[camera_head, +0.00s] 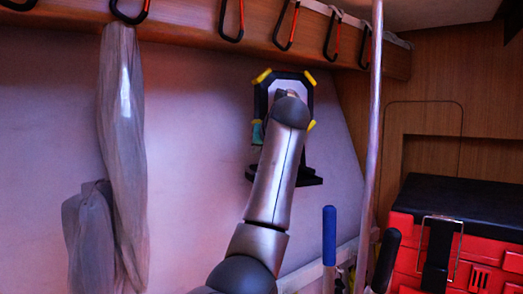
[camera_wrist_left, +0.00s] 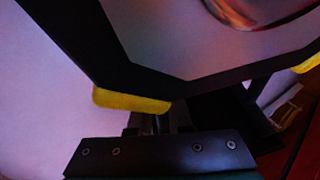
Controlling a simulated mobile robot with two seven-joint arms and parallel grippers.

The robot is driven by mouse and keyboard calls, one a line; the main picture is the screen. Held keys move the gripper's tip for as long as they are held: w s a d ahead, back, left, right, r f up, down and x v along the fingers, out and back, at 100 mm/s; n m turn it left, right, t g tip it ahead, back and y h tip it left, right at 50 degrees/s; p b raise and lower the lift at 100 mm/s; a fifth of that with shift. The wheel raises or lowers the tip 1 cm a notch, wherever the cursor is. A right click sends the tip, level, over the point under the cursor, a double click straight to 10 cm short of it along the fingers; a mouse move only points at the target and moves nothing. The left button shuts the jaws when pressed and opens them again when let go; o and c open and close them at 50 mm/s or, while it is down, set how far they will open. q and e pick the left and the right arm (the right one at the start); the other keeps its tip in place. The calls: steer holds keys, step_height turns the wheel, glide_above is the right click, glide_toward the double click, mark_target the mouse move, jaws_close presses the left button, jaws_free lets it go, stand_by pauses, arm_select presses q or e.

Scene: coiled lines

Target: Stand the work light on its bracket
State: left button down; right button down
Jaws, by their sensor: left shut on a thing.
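The work light (camera_head: 262,98), a black angular frame with yellow corners and a pale panel, is upright in front of the back wall in the head view. My left gripper (camera_head: 289,95) is at its face, shut on it; the fingertips are mostly hidden by my arm. A flat black ledge (camera_head: 309,180) shows just below the light; it looks like the bracket, but I cannot tell whether they touch. The left wrist view shows the light's dark frame (camera_wrist_left: 90,50) and a yellow corner (camera_wrist_left: 130,100) close up. Below them is a black bar with screws (camera_wrist_left: 160,156).
A wooden rail (camera_head: 190,38) with several black hooks runs above. A grey hanging bundle (camera_head: 122,130) is at left. A pale pole (camera_head: 374,130) stands right of the light. A red toolbox (camera_head: 490,255) with a black lid and a blue handle (camera_head: 329,235) are lower right.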

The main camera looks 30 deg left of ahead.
arm_select(q)
steer(key=shift+s+f, duration=0.1)
steer(key=shift+f, duration=0.3)
stand_by(0.8)
steer(key=c, duration=0.8)
jaws_free()
steer(key=shift+f, duration=0.1)
steer(key=shift+o, duration=0.2)
steer(key=shift+d+f, duration=0.1)
steer(key=shift+f, duration=0.25)
steer(key=b+v, duration=0.7)
steer(key=v, duration=0.8)
steer(key=shift+r, duration=0.35)
steer(key=shift+s, duration=0.1)
steer(key=shift+f, duration=0.1)
